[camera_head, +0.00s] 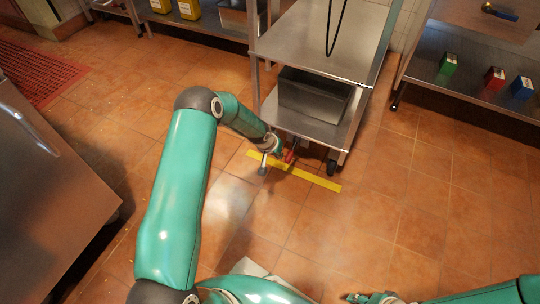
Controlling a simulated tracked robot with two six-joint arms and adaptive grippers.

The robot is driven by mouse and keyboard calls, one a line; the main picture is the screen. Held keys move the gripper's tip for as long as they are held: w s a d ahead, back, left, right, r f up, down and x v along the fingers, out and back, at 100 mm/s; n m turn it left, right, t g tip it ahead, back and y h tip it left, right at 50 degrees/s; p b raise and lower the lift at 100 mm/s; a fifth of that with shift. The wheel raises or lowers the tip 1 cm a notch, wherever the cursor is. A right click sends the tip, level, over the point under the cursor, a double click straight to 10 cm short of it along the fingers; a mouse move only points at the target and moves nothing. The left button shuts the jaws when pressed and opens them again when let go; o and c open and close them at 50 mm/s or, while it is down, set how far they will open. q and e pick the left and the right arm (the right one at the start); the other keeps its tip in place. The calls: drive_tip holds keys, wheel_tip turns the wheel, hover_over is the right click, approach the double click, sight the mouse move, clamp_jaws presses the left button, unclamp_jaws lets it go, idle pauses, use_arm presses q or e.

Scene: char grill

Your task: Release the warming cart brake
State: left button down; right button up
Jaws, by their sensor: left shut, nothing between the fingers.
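The steel warming cart (335,45) stands at the upper middle, with a lower shelf (285,120) holding a dark metal pan (313,98). A black caster (331,168) shows under its near right corner. A small red part (290,155), which looks like the brake pedal, sits low at the cart's near side. My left gripper (272,160) is down beside this red part, shut and empty. I cannot tell whether it touches the red part, as the gripper partly hides it. My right gripper (372,298) shows only partly at the bottom edge, far from the cart.
A yellow floor strip (310,178) runs just in front of the cart. A steel shelf unit (475,91) with green, red and blue boxes stands at the right. A steel counter (45,205) is at the left, near a red mat (38,72). The tiled floor at lower right is clear.

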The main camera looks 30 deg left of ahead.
use_arm(q)
drive_tip(key=s+r+b, duration=0.3)
drive_tip(key=s+b, duration=0.1)
drive_tip(key=s, duration=0.1)
drive_tip(key=shift+s+r, duration=0.2)
drive_tip(key=shift+s, duration=0.15)
idle(0.3)
drive_tip(key=s+d+f+g+h+p, duration=0.25)
drive_tip(key=s+d, duration=0.55)
drive_tip(key=d, duration=0.5)
drive_tip(key=s+d+f+g, duration=0.1)
drive_tip(key=s+d, duration=0.3)
drive_tip(key=s, duration=0.5)
drive_tip(key=s+d+f+g, duration=0.1)
drive_tip(key=s+d, duration=0.4)
drive_tip(key=s, duration=0.3)
wheel_tip(320, 180, up, 38)
drive_tip(key=a+p, duration=0.1)
drive_tip(key=p, duration=3.7)
drive_tip(key=shift+w+r+m, duration=0.15)
drive_tip(key=shift+w+m, duration=0.2)
drive_tip(key=shift+m, duration=0.05)
